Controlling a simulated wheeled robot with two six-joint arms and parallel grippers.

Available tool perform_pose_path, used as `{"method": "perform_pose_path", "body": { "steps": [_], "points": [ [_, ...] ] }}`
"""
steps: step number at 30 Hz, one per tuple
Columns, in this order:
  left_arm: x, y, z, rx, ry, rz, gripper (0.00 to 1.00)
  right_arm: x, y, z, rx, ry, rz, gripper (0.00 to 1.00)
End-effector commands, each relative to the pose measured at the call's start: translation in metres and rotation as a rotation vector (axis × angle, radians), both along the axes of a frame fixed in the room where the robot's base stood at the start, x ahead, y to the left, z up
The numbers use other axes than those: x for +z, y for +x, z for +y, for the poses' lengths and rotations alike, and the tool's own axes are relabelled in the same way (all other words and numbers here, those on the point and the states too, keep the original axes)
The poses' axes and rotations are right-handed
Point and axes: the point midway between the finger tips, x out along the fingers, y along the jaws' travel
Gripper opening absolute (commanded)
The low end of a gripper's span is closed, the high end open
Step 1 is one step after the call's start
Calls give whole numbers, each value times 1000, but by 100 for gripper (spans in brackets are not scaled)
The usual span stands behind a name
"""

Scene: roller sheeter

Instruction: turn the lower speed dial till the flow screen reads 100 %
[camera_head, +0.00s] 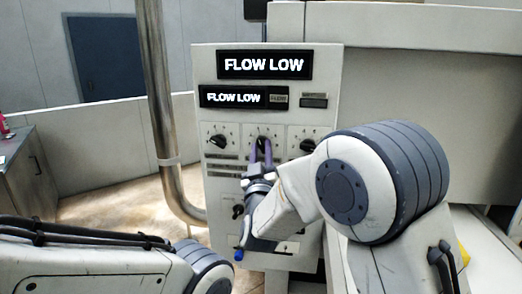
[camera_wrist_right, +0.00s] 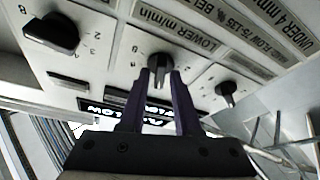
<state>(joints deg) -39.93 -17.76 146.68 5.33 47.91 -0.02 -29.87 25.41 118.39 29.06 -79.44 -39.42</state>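The control panel (camera_head: 200,170) stands upright in front of me. Its large flow screen (camera_head: 263,65) reads FLOW LOW, and so does the smaller screen (camera_head: 235,97) below it. Three black dials sit in a row. The middle one is the lower speed dial (camera_wrist_right: 160,64), labelled "LOWER m/min" in the right wrist view. My right gripper (camera_wrist_right: 160,76) has its two purple fingers on either side of this dial's knob, with narrow gaps showing beside it. In the head view my right gripper (camera_head: 262,148) partly covers the dial. My left gripper is out of view.
A left dial (camera_head: 220,141) and a right dial (camera_head: 303,146) flank the middle one closely. A steel pipe (camera_head: 160,110) runs down left of the panel. A large pale machine body (camera_head: 430,85) stands to the right. Open floor lies left of the pipe.

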Motion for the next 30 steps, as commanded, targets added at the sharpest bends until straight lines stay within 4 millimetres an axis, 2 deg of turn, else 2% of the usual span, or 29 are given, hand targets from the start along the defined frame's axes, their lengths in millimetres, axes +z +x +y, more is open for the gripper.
{"method": "perform_pose_path", "body": {
  "steps": [1, 2, 8, 14, 30],
  "points": [
    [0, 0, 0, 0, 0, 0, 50, 0, 0, 0, 0, 0, 0, 8],
    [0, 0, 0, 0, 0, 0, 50, 0, 0, 0, 0, 0, 0, 0],
    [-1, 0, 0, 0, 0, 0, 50, 0, 0, 0, 0, 2, 0, 0],
    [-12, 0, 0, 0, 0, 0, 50, -3, 0, 0, 0, 41, -7, 0],
    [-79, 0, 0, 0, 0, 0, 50, -5, 0, 3, 2, 419, -69, 0]
  ]
}}
